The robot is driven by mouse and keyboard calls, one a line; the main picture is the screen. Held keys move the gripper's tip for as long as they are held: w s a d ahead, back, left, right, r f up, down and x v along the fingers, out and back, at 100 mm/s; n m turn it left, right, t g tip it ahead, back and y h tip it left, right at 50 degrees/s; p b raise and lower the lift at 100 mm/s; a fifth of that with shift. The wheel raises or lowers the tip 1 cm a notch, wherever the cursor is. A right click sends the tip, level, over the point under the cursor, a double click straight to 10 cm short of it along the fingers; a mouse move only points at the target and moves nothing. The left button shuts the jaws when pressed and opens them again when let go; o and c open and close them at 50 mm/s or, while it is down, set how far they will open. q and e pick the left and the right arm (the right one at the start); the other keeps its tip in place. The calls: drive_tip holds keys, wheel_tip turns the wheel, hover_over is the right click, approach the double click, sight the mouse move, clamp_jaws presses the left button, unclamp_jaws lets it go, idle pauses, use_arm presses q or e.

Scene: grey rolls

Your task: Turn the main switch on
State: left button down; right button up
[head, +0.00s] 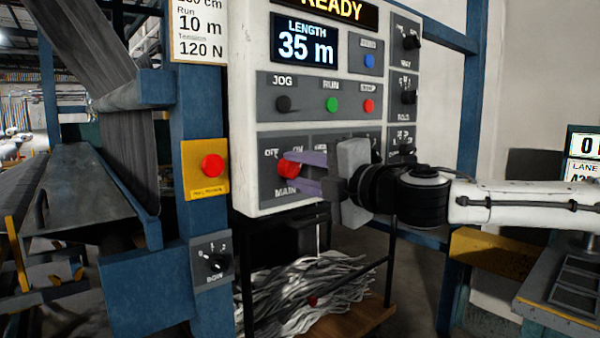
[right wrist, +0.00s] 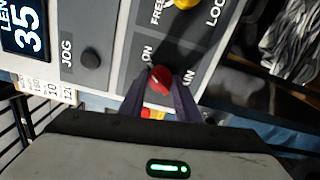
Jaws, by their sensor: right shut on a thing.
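The main switch is a red knob (head: 287,168) at the lower left of the white control panel (head: 243,100). OFF and ON labels stand above it and MAIN below it. My right gripper (head: 298,170) reaches in from the right, its purple fingers shut on the knob. In the right wrist view the knob (right wrist: 159,77) shows between the two fingertips of the gripper (right wrist: 160,88). The fingers partly cover the knob, so I cannot tell which way it points. My left gripper is not in view.
The panel's displays read READY and LENGTH 35 m. JOG (head: 283,104), RUN (head: 332,104) and STOP (head: 369,105) buttons sit above the switch. A red button on a yellow box (head: 190,190) is at left. Selector knobs (head: 410,41) line the panel's right side.

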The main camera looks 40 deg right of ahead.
drive_tip(key=shift+m, duration=1)
drive_tip(key=o, duration=1.1)
